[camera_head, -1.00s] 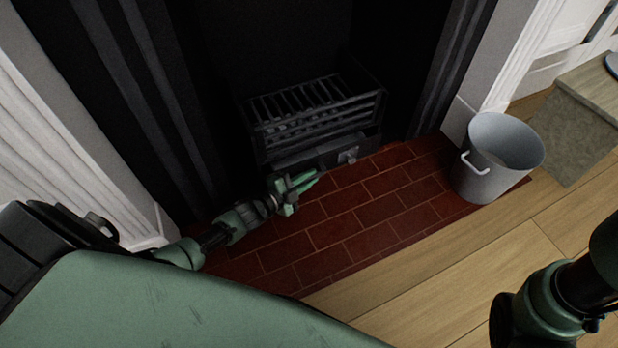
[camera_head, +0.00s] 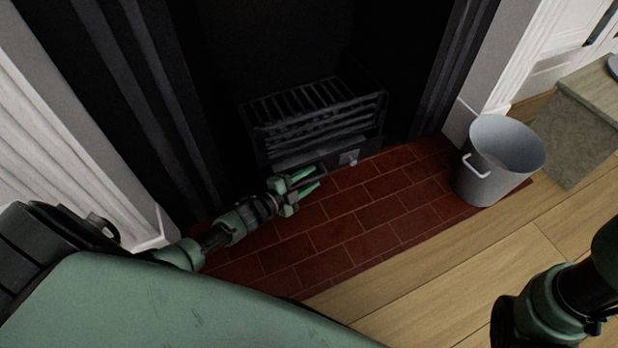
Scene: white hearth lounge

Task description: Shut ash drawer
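The ash drawer (camera_head: 349,157) is a dark grey metal front low under the barred fire grate (camera_head: 318,112), with a small paler fitting toward its right side. Its left part lies in shadow, and I cannot tell how far it stands out. My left gripper (camera_head: 311,181) is low over the red brick hearth, just in front of the drawer's left part. Its green fingers are apart with nothing visible between them. I cannot tell whether it touches the drawer. My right arm shows at the lower right, but its gripper is out of view.
The red brick hearth (camera_head: 360,218) is clear in front of the grate. A grey metal bucket (camera_head: 490,180) with a pale handle stands at its right end. White surround columns flank the dark fireplace. A stone-like block (camera_head: 577,125) stands at the far right on the wooden floor.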

